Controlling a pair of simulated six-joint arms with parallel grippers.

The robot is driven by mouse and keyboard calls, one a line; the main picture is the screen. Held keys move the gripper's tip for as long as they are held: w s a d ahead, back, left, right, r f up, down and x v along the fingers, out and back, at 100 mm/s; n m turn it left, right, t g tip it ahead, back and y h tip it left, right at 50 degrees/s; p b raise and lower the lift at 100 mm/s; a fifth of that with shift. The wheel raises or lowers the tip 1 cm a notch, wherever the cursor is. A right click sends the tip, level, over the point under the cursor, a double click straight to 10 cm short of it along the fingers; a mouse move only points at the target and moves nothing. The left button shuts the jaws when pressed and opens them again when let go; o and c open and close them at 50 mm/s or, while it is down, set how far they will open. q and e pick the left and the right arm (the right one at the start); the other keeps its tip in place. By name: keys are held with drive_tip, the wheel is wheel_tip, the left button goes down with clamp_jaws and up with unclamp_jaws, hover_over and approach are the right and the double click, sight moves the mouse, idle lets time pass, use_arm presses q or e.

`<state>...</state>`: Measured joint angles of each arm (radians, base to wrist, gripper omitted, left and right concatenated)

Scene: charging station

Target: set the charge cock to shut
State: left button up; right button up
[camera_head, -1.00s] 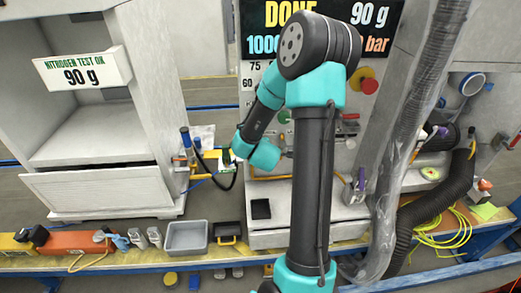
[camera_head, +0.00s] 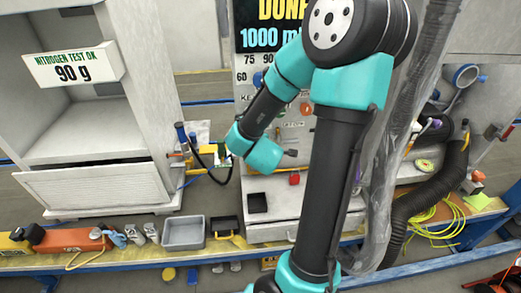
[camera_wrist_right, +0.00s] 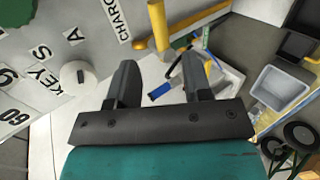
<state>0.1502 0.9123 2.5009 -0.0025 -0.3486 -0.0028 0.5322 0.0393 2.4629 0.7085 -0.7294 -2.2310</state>
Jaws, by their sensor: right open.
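In the right wrist view a label with the letters CHARG (camera_wrist_right: 115,18) stands on the pale panel. A blue piece (camera_wrist_right: 161,90) shows between the fingers, farther off. In the head view my right arm covers much of the panel, and the fingers and cock cannot be made out. My left gripper is not in view.
A white key switch knob (camera_wrist_right: 78,76) is left of the fingers. In the head view a black corrugated hose (camera_head: 425,200) hangs at the right, a white cabinet (camera_head: 95,190) stands left, and a grey bin (camera_head: 184,233) sits on the front bench.

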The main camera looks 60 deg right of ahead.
drive_tip(key=v, duration=0.7)
drive_tip(key=shift+s+a, duration=0.1)
drive_tip(key=shift+s, duration=0.05)
idle(0.3)
drive_tip(key=w+a+f+m+y, duration=0.2)
drive_tip(key=w+a+f+y, duration=0.3)
drive_tip(key=f, duration=0.4)
drive_tip(key=w+a+f+m+y, duration=0.2)
drive_tip(key=w+a+f+y, duration=0.1)
drive_tip(key=w+a+f, duration=0.5)
drive_tip(key=s+a+f+m+g+y, duration=0.2)
drive_tip(key=s+a+f+g, duration=0.1)
drive_tip(key=a+f, duration=0.4)
drive_tip(key=s+a+f+m+g+y, duration=0.2)
drive_tip(key=s+a+f+m+g, duration=0.1)
drive_tip(key=a+f, duration=0.5)
wheel_tip(320, 180, down, 3)
drive_tip(key=shift+a+r+m+y, duration=0.1)
drive_tip(key=shift+a+m+y, duration=0.15)
drive_tip(key=shift+m+y, duration=0.05)
idle(0.7)
